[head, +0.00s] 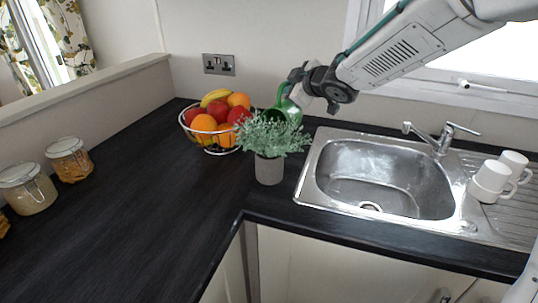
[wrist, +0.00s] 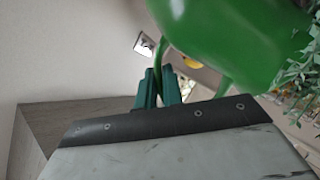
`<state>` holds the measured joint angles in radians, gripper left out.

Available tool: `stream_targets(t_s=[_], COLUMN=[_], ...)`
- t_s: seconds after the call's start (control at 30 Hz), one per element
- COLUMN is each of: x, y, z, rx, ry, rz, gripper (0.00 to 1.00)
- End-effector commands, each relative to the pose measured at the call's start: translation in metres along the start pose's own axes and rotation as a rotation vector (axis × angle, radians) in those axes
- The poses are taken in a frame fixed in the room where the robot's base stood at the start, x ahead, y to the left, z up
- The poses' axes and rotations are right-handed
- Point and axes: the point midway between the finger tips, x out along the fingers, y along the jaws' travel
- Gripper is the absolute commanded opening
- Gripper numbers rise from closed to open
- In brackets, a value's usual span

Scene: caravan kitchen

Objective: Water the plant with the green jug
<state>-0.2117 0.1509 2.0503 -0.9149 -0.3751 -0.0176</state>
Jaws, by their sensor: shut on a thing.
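The green jug (head: 285,103) is behind and above the potted plant (head: 272,139) in the head view, partly hidden by the leaves and my gripper. My gripper (head: 298,92) is shut on the jug's handle. In the wrist view the gripper's fingers (wrist: 158,88) close on the thin green handle, and the jug (wrist: 225,40) fills the upper right, looking tilted. The plant's grey pot (head: 269,170) stands upright on the dark counter, left of the sink. Plant leaves (wrist: 297,65) show at the right edge of the wrist view, close to the jug. No water is visible.
A wire fruit bowl (head: 215,137) stands just left of the plant. The sink (head: 385,180) with its tap (head: 440,137) is to the right, with white mugs (head: 492,177) on the drainer. Glass jars (head: 69,159) stand far left. The counter (head: 130,215) between is clear.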

Motion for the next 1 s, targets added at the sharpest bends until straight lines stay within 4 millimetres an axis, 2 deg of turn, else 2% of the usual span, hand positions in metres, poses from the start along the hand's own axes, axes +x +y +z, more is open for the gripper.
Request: stream_targets(t_s=[1.0], x=[-0.0058], y=[-0.0015], z=[-0.0053], rx=[-0.033], ry=[0.007], rz=[0.023], gripper=[0.00])
